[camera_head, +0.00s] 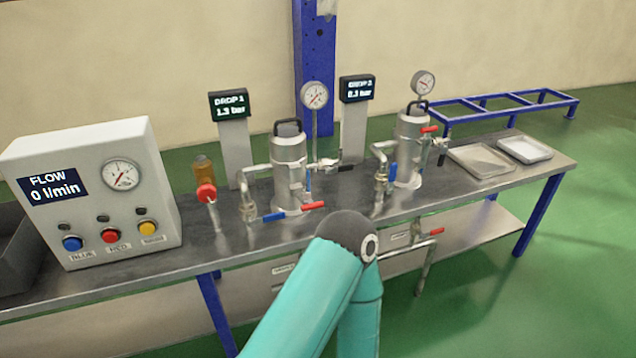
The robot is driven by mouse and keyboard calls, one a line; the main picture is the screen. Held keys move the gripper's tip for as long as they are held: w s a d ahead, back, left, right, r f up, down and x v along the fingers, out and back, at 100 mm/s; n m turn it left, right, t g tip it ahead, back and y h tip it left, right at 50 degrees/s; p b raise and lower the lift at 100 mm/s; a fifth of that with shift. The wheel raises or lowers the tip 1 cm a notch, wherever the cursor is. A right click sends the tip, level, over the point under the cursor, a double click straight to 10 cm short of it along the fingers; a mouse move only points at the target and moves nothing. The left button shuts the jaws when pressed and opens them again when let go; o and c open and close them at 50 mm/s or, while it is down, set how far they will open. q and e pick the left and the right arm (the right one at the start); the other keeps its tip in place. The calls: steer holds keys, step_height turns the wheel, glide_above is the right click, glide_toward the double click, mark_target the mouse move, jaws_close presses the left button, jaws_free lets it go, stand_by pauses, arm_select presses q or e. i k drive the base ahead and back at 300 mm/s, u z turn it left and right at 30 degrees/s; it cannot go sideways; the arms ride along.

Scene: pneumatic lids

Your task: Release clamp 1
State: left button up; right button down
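Two metal vessels with black-handled lids stand on the steel bench. The left vessel (290,170) is beside the DROP 1 display (229,104), which reads about 1.3 bar. The right vessel (409,150) is near a second display (357,88), reading about 0.1 bar. I see no label for clamp 1, and the small fittings on the vessels are too small to tell apart as clamps. One of my teal arms bends at the bottom centre, in front of the bench. Neither gripper is in view.
A blue lever (273,216) and a red lever (313,206) sit low by the left vessel. A control box (97,190) with FLOW 0 l/min is at left. A red knob (206,193) stands between. Trays (524,149) lie at the right end. Pipes (428,268) run below the bench.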

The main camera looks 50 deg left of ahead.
mark_target(305, 197)
steer(key=z, duration=0.5)
steer(key=i, duration=0.6)
steer(key=u, duration=3.25)
steer(key=k, duration=0.45)
steer(key=u, duration=0.2)
steer(key=i, duration=0.45)
steer(key=z, duration=0.1)
